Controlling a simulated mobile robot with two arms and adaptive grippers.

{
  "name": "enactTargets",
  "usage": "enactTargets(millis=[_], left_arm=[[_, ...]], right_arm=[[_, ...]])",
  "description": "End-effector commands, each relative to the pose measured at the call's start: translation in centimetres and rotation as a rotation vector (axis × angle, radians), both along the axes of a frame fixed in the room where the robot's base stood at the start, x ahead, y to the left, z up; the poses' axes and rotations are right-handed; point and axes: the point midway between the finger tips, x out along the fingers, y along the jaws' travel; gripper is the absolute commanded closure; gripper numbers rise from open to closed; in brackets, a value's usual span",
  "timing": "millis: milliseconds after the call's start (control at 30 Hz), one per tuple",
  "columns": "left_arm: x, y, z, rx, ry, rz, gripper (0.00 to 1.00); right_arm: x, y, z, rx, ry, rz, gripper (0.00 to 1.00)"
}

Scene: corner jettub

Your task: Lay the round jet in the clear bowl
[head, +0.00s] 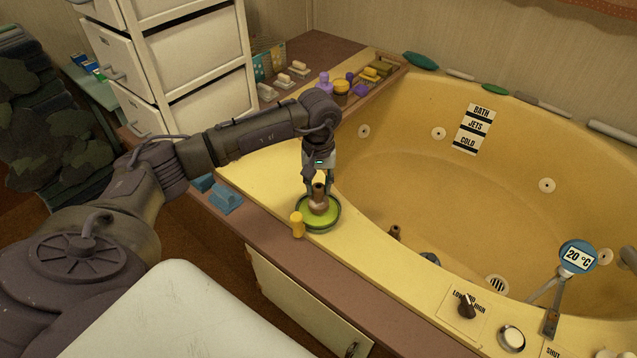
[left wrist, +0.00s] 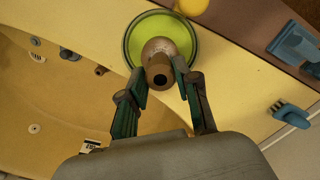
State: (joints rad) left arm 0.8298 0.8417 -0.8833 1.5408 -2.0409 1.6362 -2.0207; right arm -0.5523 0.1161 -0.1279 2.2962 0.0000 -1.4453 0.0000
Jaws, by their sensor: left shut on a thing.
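A brown, metallic round jet (head: 319,203) stands upright between the fingers of my left gripper (head: 319,191). The gripper points down and is shut on the jet. Beneath it on the yellow tub rim is a round bowl (head: 334,222) with a dark edge and a green inside. In the left wrist view the jet (left wrist: 158,50) lies within the outline of the bowl (left wrist: 133,50), its narrow open end toward the camera. I cannot tell whether the jet touches the bowl's bottom. My right gripper is not in view.
A yellow cylinder (head: 297,225) stands close by the bowl's left side. Another brown fitting (head: 395,233) is at the tub's inner edge. A knob (head: 466,306) and a temperature display (head: 578,257) are at the right.

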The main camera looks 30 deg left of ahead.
Motion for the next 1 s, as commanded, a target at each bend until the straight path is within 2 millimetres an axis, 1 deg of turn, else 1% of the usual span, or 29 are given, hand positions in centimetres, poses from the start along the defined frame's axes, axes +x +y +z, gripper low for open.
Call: enactTargets(millis=[467,700,1000], left_arm=[[0.0,0.0,-2.2,0.001,0.001,0.000,0.99],[0.0,0.0,-3.5,0.000,0.000,0.000,0.99],[0.0,0.0,-3.7,0.000,0.000,0.000,0.99]], right_arm=[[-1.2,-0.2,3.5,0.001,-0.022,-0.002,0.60],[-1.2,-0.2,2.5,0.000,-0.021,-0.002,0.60],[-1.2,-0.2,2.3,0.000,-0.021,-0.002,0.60]])
